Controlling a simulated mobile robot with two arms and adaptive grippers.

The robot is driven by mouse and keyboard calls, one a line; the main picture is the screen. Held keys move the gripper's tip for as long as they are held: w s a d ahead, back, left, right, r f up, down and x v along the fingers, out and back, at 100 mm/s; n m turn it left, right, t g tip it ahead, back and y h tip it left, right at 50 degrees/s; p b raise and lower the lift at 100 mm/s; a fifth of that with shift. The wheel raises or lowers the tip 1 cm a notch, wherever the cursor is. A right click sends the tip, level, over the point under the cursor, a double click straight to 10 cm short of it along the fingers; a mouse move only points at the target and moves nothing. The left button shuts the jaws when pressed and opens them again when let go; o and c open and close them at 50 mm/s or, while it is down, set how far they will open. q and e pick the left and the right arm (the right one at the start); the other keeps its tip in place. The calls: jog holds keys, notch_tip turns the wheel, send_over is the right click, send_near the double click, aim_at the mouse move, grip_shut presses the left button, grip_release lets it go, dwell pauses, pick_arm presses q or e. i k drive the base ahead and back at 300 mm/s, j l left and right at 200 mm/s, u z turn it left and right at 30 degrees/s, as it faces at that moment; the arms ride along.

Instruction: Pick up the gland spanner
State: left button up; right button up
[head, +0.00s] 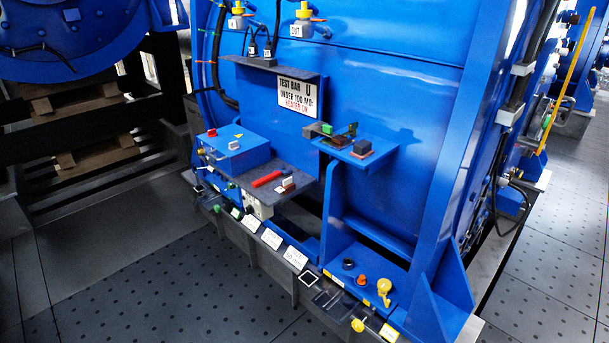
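No gripper of mine shows in the head view. I cannot tell for certain which item is the gland spanner. A red bar-like tool (266,179) lies on the dark grey shelf (255,199) on the front of the blue motor, beside a small white-and-red block (288,185). A dark item with green parts (345,135) lies at the back of the higher blue bracket shelf (379,160), too small to identify. A dark block with a red-brown top (362,147) sits next to it.
A blue box (236,153) with red and white parts stands left of the dark shelf. A lower ledge holds label cards (295,257) and yellow fittings (384,287). A sign (298,97) hangs above. The perforated floor (150,270) in front is clear.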

aim_at(279, 173)
jog(key=i+j+z, duration=0.2)
jog(key=j, duration=0.15)
jog(key=j+z, duration=0.2)
jog(key=j, duration=0.15)
jog(key=i+j+z, duration=0.2)
jog(key=j, duration=0.15)
jog(key=j+z, duration=0.2)
jog(key=j, duration=0.2)
